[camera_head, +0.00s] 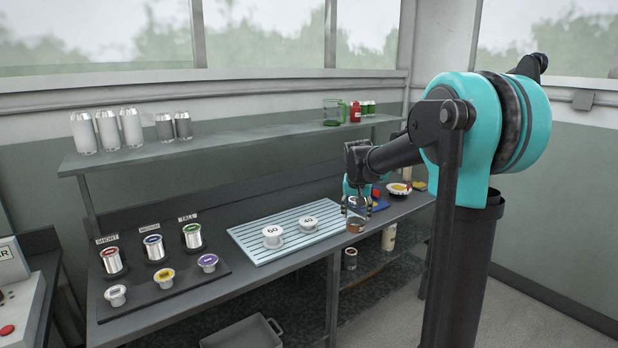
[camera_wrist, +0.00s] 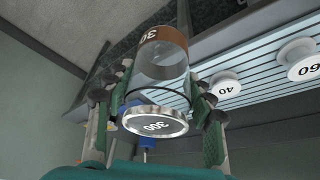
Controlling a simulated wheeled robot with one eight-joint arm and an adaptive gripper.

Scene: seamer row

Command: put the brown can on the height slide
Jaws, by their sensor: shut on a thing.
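The brown can (camera_wrist: 162,40) has a brown end band marked 30, a see-through middle and a silver disc (camera_wrist: 155,122) marked 300. My gripper (camera_wrist: 158,100) is shut on it, a green-padded finger on each side. In the head view the can (camera_head: 355,224) hangs brown end down by the counter's front edge, right of a slatted mat; its upper part is partly hidden by my gripper (camera_head: 357,204). I cannot tell for certain which thing is the height slide. A dark board (camera_head: 195,278) at the left has cans labelled SHORT, MEDIUM and TALL.
White knobs marked 60 (camera_head: 272,236) and 40 (camera_head: 308,224) stand on the slatted mat (camera_head: 258,252). Silver cans (camera_head: 131,127) stand on the upper shelf (camera_head: 225,138). A bowl (camera_head: 398,189) sits at the counter's right. A grey bin (camera_head: 240,334) is below.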

